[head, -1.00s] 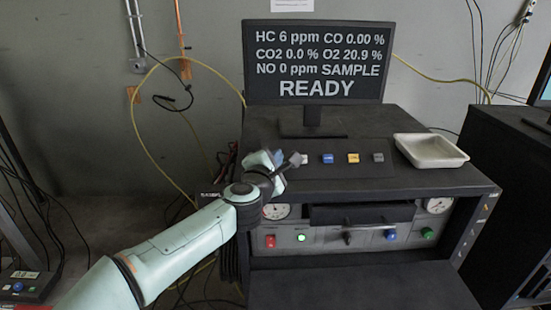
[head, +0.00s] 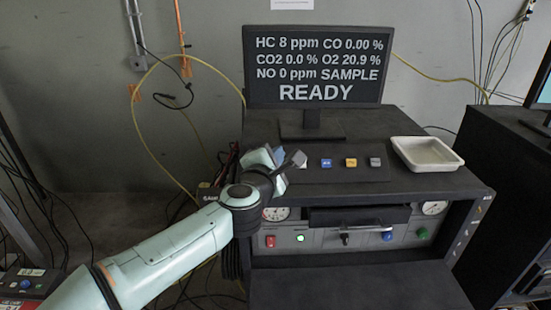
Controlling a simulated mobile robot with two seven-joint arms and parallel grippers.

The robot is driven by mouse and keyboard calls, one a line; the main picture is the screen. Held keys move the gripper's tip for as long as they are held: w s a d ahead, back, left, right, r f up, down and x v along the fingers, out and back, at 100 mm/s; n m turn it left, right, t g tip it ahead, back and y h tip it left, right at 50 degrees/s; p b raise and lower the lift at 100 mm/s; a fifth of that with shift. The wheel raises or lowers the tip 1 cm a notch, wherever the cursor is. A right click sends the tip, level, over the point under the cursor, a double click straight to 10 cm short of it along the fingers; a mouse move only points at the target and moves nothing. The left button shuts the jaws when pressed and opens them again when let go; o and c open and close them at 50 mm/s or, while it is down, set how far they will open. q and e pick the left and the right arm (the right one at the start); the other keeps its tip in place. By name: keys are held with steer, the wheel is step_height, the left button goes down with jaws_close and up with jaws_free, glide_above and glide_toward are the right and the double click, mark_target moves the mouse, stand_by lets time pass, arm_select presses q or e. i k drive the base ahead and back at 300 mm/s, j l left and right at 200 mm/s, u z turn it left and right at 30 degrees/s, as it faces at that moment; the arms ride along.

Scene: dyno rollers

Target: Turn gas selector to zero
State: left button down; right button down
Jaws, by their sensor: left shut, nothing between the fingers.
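The gas analyser console (head: 400,181) stands in the middle, with a row of small buttons on its top panel. A blue button (head: 326,162), a yellow button (head: 351,162) and a grey button (head: 375,162) show there. A black lever-like knob (head: 345,239) sits on the front panel below; I cannot tell whether it is the gas selector or read any marks around it. My left gripper (head: 298,159) is shut and empty, over the left end of the button row. It hides part of the panel there; contact cannot be told. My right gripper is not in view.
A monitor (head: 318,66) stands at the back, reading SAMPLE and READY. A white tray (head: 426,154) sits at the console's right. Red (head: 270,241), blue (head: 387,236) and green (head: 422,233) buttons and two gauges are on the front panel. Another dark cabinet stands at right.

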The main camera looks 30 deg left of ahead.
mark_target(344, 236)
steer(key=k, duration=1)
